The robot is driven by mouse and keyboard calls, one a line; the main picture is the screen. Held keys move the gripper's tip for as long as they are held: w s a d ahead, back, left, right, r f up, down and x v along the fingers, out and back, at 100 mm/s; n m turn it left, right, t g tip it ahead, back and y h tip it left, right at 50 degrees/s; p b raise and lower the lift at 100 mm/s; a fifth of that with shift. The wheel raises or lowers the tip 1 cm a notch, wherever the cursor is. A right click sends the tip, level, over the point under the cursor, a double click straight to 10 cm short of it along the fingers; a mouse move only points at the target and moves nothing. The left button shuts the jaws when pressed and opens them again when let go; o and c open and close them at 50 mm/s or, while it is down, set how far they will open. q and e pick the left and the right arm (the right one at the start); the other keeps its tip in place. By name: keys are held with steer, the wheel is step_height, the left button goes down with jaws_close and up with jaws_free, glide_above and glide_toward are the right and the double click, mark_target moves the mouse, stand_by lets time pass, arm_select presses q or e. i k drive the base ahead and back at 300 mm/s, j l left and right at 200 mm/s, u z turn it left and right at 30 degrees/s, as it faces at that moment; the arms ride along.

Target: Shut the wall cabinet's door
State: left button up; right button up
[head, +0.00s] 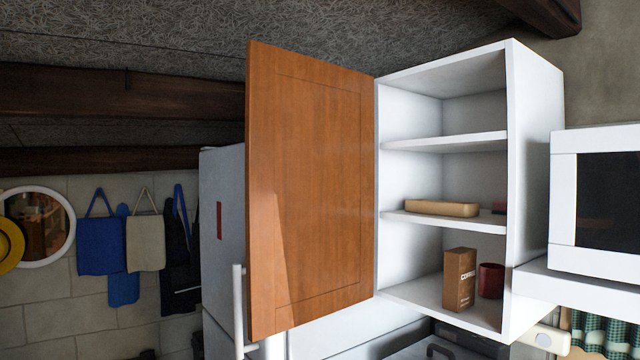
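The wall cabinet (535,190) is white and open in the head view, right of the middle. Its brown wooden door (310,190) is swung wide open to the left, attached along the cabinet's left edge. Inside are two shelves and a floor. A tan flat item (441,208) lies on the lower shelf with part of a dark red item (499,208) beside it. A brown box (459,279) and a dark red cup (490,280) stand on the cabinet floor. Neither of my grippers is in view.
A white microwave (560,200) sits on a white shelf (580,288) right of the cabinet. A white fridge (222,230) stands behind the door. Aprons (146,242) and a round mirror (50,228) hang on the left wall. Space before the cabinet opening looks clear.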

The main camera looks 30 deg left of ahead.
mark_target(309, 158)
steer(key=i+j+z, duration=0.15)
steer(key=j, duration=0.75)
steer(key=i+j+z, duration=0.2)
steer(key=j, duration=0.7)
steer(key=i+j+z, duration=0.15)
steer(key=j, duration=0.75)
steer(key=i+j+z, duration=0.15)
steer(key=j, duration=0.8)
